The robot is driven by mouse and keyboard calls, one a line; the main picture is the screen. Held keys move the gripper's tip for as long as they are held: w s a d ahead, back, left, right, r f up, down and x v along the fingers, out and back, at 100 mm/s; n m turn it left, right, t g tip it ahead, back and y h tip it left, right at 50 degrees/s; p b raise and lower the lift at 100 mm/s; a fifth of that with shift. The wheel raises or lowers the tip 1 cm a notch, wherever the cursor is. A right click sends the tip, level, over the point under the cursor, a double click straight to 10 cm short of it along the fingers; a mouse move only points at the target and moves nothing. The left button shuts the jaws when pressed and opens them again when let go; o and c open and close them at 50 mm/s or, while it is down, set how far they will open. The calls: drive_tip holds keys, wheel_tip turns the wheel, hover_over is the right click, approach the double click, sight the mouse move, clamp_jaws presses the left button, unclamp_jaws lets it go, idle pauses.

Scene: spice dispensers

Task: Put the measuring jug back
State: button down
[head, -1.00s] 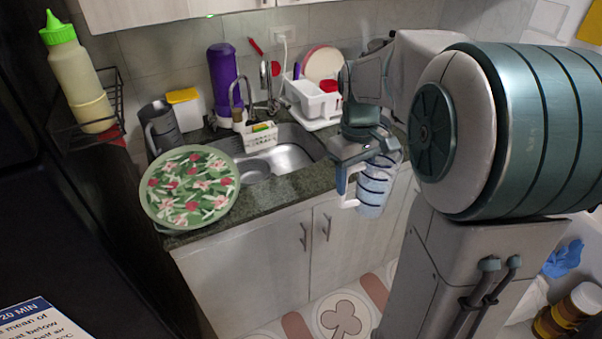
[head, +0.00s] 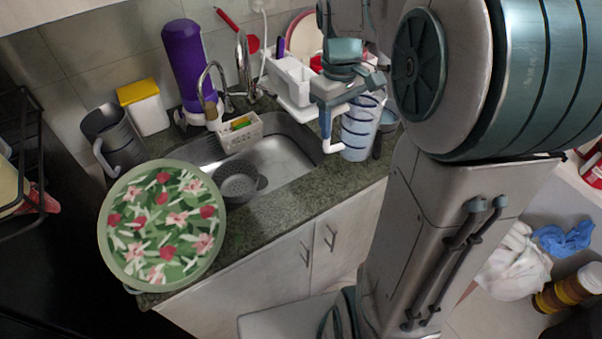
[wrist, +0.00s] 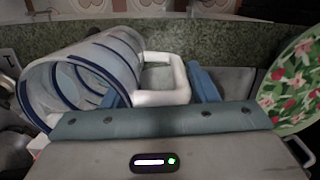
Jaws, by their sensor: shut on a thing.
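The measuring jug is a clear cylinder with blue bands and a white handle. In the head view the jug (head: 361,128) appears roughly upright at the right end of the sink (head: 285,158), in front of the counter; I cannot tell whether it touches anything. My gripper (head: 327,125) is to its left, shut on the handle. In the wrist view the jug (wrist: 85,72) fills the left side with its open mouth facing left, and its white handle lies between the blue fingers of my gripper (wrist: 160,92). My gripper hides part of the jug.
A floral round tray or plate (head: 163,226) lies on the left of the green counter (head: 262,215). A grey pitcher (head: 112,142), a yellow-lidded container (head: 146,106) and a purple bottle (head: 190,70) stand behind it. A white dish rack (head: 290,83) stands behind the sink.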

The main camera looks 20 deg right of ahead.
drive_tip(key=s+a+f+p, duration=0.1)
drive_tip(key=a+f+p, duration=0.2)
drive_tip(key=a+f, duration=0.8)
drive_tip(key=shift+a, duration=0.4)
drive_tip(key=c, duration=0.6)
unclamp_jaws()
drive_tip(key=shift+o, duration=0.2)
